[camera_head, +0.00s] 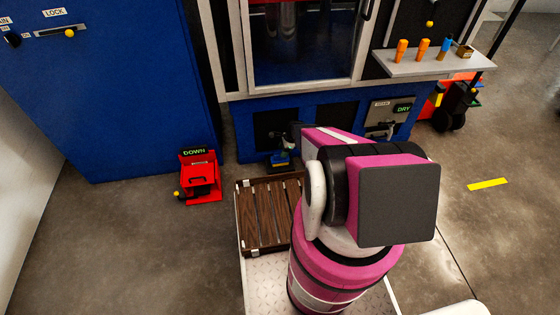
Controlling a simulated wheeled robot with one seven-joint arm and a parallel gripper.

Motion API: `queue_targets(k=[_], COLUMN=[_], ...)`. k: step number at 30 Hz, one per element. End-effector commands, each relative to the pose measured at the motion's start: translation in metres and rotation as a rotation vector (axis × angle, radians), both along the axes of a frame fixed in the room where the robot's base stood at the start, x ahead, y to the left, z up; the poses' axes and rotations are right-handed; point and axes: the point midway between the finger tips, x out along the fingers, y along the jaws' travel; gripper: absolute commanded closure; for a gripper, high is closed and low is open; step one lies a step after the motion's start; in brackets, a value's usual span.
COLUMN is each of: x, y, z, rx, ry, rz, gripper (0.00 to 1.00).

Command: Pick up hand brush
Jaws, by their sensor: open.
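I cannot make out a hand brush for certain. A small brown block-like item (465,51) stands at the right end of the grey shelf (405,66), too small to identify. A small blue and yellow item (281,160) sits low at the front of the blue machine, just left of my arm's far end; I cannot tell what it is. My arm reaches forward over the floor towards the machine. Its pink and black links hide what lies behind them, and I cannot make out my gripper's fingers.
Two orange items (401,50) and a blue one (445,47) stand on the shelf. A red unit (200,180) marked DOWN is on the floor at left. A wooden slatted platform (245,225) lies left of my arm. The floor at right is mostly clear.

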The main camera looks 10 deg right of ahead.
Motion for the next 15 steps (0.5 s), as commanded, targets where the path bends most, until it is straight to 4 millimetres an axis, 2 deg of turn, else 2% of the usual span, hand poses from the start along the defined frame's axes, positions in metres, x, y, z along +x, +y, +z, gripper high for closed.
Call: queue_targets(k=[9,15], x=[0.002,0.001], y=[0.015,0.016], z=[-0.039,-0.041], rx=[0.001,0.001], ry=[-0.001,-0.002], rz=[0.001,0.0], gripper=[0.45,0.45])
